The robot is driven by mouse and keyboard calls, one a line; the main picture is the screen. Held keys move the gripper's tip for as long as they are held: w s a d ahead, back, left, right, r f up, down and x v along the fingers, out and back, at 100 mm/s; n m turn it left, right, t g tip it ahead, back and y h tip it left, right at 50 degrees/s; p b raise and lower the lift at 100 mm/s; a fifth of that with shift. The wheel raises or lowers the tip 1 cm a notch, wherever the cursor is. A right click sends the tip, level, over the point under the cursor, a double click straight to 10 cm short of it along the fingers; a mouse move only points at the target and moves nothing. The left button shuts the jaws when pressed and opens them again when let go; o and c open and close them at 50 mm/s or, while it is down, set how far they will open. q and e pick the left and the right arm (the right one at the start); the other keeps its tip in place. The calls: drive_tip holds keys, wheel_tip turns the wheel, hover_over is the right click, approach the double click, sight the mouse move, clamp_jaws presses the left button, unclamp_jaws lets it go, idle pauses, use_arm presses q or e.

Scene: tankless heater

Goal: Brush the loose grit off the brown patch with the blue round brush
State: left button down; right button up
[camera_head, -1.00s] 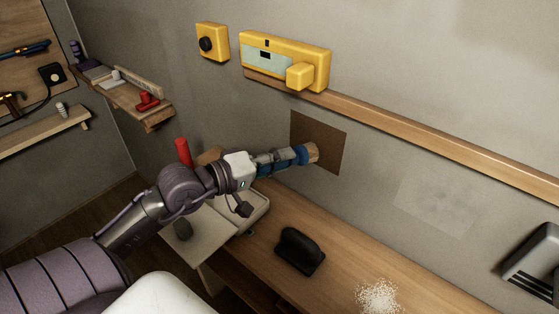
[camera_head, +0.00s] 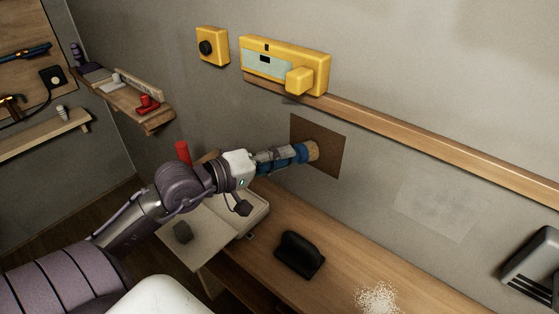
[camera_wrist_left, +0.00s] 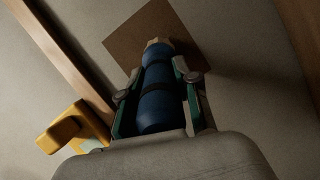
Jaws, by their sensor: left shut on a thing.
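The brown patch (camera_head: 328,158) is a flat square on the grey wall, below the wooden rail. My left gripper (camera_head: 285,155) is shut on the blue round brush (camera_head: 301,153), whose pale bristle end points at the patch. The bristles overlap the patch's left and middle part in the head view; whether they touch it I cannot tell. In the left wrist view the brush (camera_wrist_left: 160,95) lies lengthwise between the fingers of the gripper (camera_wrist_left: 155,90), its tip over the patch (camera_wrist_left: 150,28). Grit on the patch is too small to make out. My right gripper is not in view.
A yellow level-like device (camera_head: 270,62) sits above the wooden rail (camera_head: 420,132). On the wooden bench (camera_head: 345,275) stand a black block-like tool (camera_head: 300,254) and a heap of white grains (camera_head: 378,298). A grey vented unit (camera_head: 535,265) is on the wall at right.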

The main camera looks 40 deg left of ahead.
use_arm(q)
drive_tip(key=shift+f, duration=0.1)
drive_tip(key=shift+d+f+b, duration=0.5)
drive_tip(key=shift+d, duration=0.25)
drive_tip(key=shift+a+f+b, duration=0.2)
drive_tip(key=shift+a+b, duration=0.25)
drive_tip(key=shift+b, duration=0.2)
drive_tip(key=shift+a+b, duration=0.85)
drive_tip(key=shift+a+r, duration=0.15)
drive_tip(key=shift+a, duration=0.1)
